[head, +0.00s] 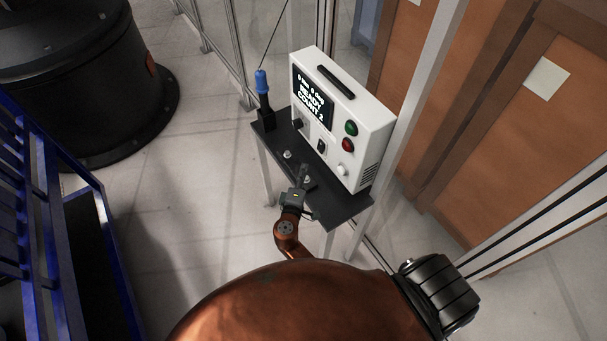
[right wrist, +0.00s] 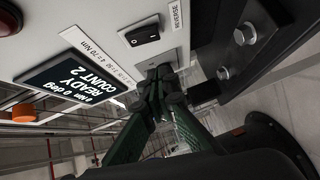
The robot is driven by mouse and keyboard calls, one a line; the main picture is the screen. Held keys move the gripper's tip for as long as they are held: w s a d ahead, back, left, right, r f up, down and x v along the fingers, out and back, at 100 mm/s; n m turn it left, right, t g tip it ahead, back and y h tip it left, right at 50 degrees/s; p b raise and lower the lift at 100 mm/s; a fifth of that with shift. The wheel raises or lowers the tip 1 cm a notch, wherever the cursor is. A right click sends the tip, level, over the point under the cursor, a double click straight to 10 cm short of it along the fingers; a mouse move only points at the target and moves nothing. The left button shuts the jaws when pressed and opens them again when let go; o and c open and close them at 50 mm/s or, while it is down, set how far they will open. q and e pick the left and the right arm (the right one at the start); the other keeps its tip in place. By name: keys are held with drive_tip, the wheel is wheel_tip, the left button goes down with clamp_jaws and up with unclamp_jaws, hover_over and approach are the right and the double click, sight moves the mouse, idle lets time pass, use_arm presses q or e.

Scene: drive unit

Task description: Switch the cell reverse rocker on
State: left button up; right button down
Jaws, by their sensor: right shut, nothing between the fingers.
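The reverse rocker (right wrist: 145,32) is a small black switch on the white panel, beside a label reading REVERSE, partly cut by the frame's top. In the head view the rocker (head: 321,146) sits low on the front of the white control box (head: 375,115). I cannot tell which way it is tipped. My right gripper (head: 304,172) is shut and empty, in front of the box's lower part and over the black shelf. In the right wrist view its fingertips (right wrist: 166,76) are near the panel's edge, apart from the rocker. My left gripper is not in view.
The box has a display (head: 311,98) reading READY, COUNT 2, a green button (head: 351,128), a red button (head: 347,144) and a black knob (head: 298,124). A blue-topped tool (head: 261,82) stands at the black shelf's (head: 268,140) left end. A blue rack (head: 45,240) is at left.

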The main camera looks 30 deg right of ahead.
sight(318, 149)
drive_tip(key=shift+w+d+f+p, duration=0.1)
drive_tip(key=shift+w+d+f, duration=0.1)
drive_tip(key=shift+w+d, duration=0.8)
drive_tip(key=shift+w+d+f+p, duration=0.15)
drive_tip(key=shift+w+d, duration=0.3)
drive_tip(key=shift+d, duration=1.05)
drive_tip(key=shift+w+d+f+p, duration=0.1)
drive_tip(key=shift+w+d+f, duration=0.15)
drive_tip(key=shift+w+d, duration=0.75)
drive_tip(key=shift+s+d, duration=0.2)
drive_tip(key=shift+d, duration=0.05)
drive_tip(key=b, duration=0.2)
drive_tip(key=shift+d+f+n+t+b, duration=0.15)
drive_tip(key=shift+d+n+t+b, duration=0.15)
drive_tip(key=shift+n+b, duration=0.1)
drive_tip(key=a, duration=0.1)
drive_tip(key=a+f+b, duration=0.1)
drive_tip(key=a, duration=0.1)
drive_tip(key=a+b, duration=0.1)
drive_tip(key=shift+s+a+f, duration=0.1)
drive_tip(key=shift+a+f, duration=0.05)
drive_tip(key=shift+f, duration=0.1)
drive_tip(key=b+v, duration=0.2)
drive_tip(key=v, duration=0.7)
drive_tip(key=shift+s+a+f, duration=0.2)
drive_tip(key=shift+s+f, duration=0.15)
drive_tip(key=shift+f, duration=0.15)
